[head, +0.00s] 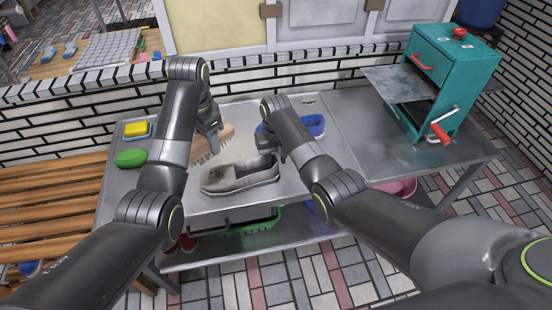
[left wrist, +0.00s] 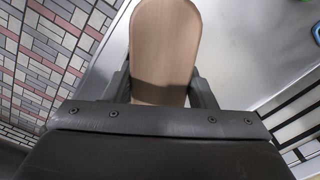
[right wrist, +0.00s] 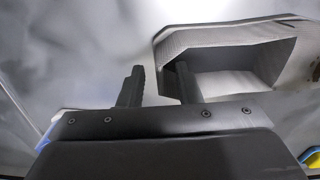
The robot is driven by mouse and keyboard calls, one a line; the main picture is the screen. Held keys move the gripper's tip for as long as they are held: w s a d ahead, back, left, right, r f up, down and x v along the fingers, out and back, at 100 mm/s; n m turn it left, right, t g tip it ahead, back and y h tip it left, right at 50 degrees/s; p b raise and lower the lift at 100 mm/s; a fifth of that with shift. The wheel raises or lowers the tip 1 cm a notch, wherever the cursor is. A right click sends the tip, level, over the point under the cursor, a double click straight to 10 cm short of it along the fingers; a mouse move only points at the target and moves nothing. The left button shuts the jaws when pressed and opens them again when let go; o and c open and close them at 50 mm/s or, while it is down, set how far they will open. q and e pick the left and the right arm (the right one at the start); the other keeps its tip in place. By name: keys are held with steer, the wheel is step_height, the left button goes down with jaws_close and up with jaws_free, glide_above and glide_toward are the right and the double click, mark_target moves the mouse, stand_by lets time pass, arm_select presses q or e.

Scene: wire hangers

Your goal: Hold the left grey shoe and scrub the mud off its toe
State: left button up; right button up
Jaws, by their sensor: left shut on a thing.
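The grey shoe (head: 240,176) lies on the metal table, toe to the left, with a dull brownish patch on its toe. Its open heel end shows in the right wrist view (right wrist: 235,50). My left gripper (head: 210,128) is shut on a wooden scrubbing brush (head: 216,142), whose bristles face down just behind the shoe's toe; its pale back fills the left wrist view (left wrist: 165,50). My right gripper (head: 282,153) is at the heel end. Its fingers (right wrist: 158,85) are apart, one outside the heel and one over the shoe's opening.
A blue tray-like thing (head: 313,124) is partly hidden behind my right arm. A yellow sponge (head: 135,129) and a green oval item (head: 131,158) lie at the table's left. A teal cranked machine (head: 453,75) stands at the right. The table's right middle is clear.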

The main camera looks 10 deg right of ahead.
steer(key=shift+f, duration=0.3)
steer(key=shift+c, duration=0.4)
steer(key=c, duration=0.4)
stand_by(0.3)
jaws_close()
stand_by(0.6)
